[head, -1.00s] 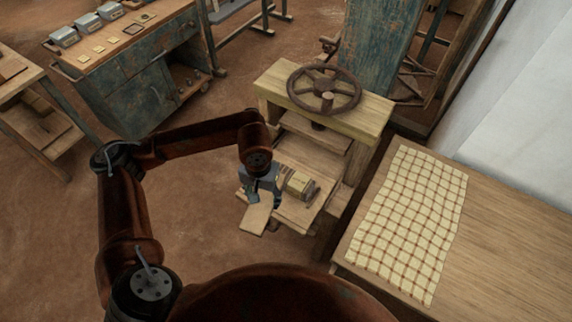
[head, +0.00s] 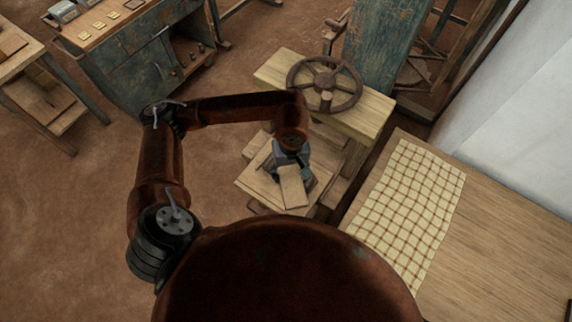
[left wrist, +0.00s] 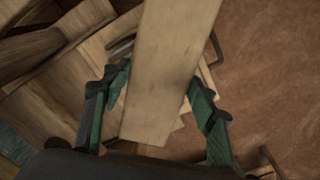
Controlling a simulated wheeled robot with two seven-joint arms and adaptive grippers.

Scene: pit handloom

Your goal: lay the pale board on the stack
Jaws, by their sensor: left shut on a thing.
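My left gripper (head: 291,168) is shut on the pale board (head: 292,190), a flat light wooden piece, and holds it over the bed of the press (head: 256,188). In the left wrist view the board (left wrist: 170,65) runs between the two green fingers of the gripper (left wrist: 157,92). The stack on the bed is mostly hidden behind the gripper and board. I cannot tell whether the board touches it. My right gripper is not in view.
The press's dark handwheel (head: 325,85) and thick wooden beam (head: 375,112) stand just behind the gripper. A table with checked cloth (head: 405,215) is to the right. A blue-green cabinet (head: 150,72) stands back left.

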